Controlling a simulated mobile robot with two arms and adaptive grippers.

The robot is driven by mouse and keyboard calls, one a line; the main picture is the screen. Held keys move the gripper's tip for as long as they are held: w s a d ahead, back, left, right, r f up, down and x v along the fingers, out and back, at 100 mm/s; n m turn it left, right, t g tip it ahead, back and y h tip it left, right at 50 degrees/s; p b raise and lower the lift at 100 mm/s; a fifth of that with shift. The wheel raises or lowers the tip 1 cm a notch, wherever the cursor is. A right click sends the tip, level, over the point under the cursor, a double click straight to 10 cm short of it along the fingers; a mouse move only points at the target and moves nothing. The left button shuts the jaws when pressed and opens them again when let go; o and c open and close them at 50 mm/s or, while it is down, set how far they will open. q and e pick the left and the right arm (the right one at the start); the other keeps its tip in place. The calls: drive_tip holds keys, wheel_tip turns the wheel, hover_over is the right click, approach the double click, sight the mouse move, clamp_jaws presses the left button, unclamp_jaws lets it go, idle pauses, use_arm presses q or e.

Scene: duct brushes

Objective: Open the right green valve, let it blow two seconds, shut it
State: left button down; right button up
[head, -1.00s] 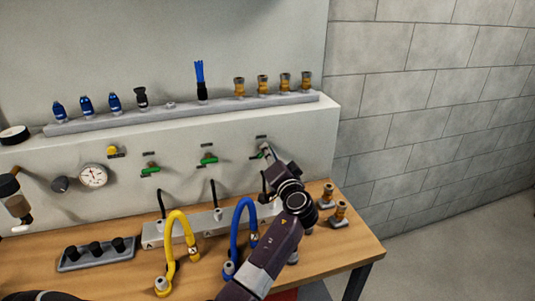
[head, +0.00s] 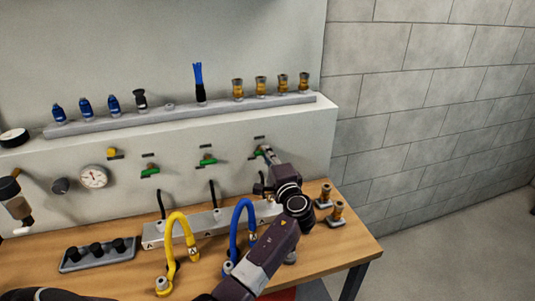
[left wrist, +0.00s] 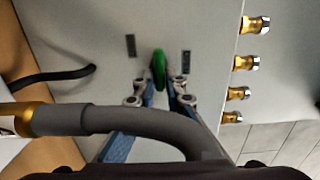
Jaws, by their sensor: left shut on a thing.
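The right green valve (head: 257,154) is at the right end of the row on the pale panel, partly hidden by my left gripper. My left gripper (head: 266,152) reaches it from the front right. In the left wrist view the green handle (left wrist: 159,70) stands between the fingertips of the left gripper (left wrist: 160,88), which are shut on it. The middle green valve (head: 207,160) and the left green valve (head: 150,170) are free. How far the right handle is turned I cannot tell. My right gripper is not in view.
A blue hose (head: 237,225) and a yellow hose (head: 170,235) arch above the bench, close to my left arm. A grey hose (left wrist: 130,120) crosses the near part of the left wrist view. Brass fittings (head: 260,86) and a blue brush (head: 199,80) stand on the ledge.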

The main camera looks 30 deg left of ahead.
use_arm(q)
drive_tip(key=shift+f, duration=0.15)
idle(0.3)
drive_tip(key=c, duration=2)
unclamp_jaws()
drive_tip(key=shift+d, duration=0.1)
drive_tip(key=v, duration=1.2)
